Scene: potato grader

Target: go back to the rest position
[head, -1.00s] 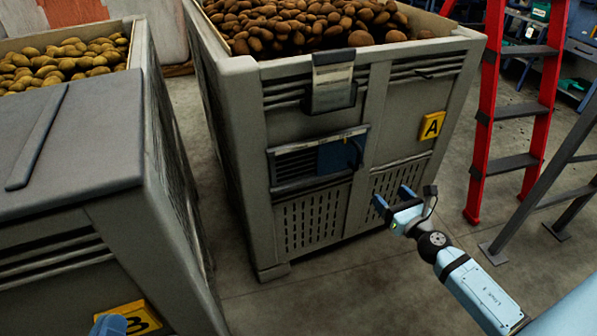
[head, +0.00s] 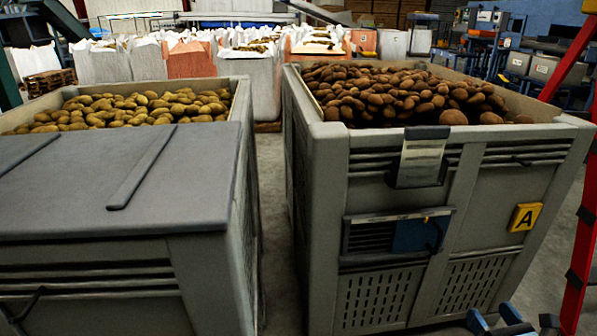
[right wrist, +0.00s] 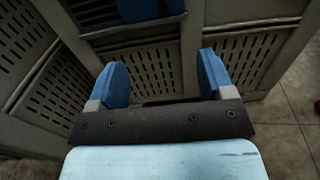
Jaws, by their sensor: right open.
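My right gripper (head: 496,318) shows at the bottom edge of the head view, low in front of the crate marked A. In the right wrist view its two blue fingers (right wrist: 164,78) stand wide apart with nothing between them. The slotted front of the grey crate A (right wrist: 225,65) is beyond the fingertips. My left gripper is not in the head view.
Crate A (head: 330,160) holds brown potatoes (head: 400,95). The grey crate at left (head: 245,130) holds yellowish potatoes and has a partial lid (head: 130,190). A narrow gap separates them. A red ladder (head: 578,240) stands at right. White bags (head: 245,75) fill the back.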

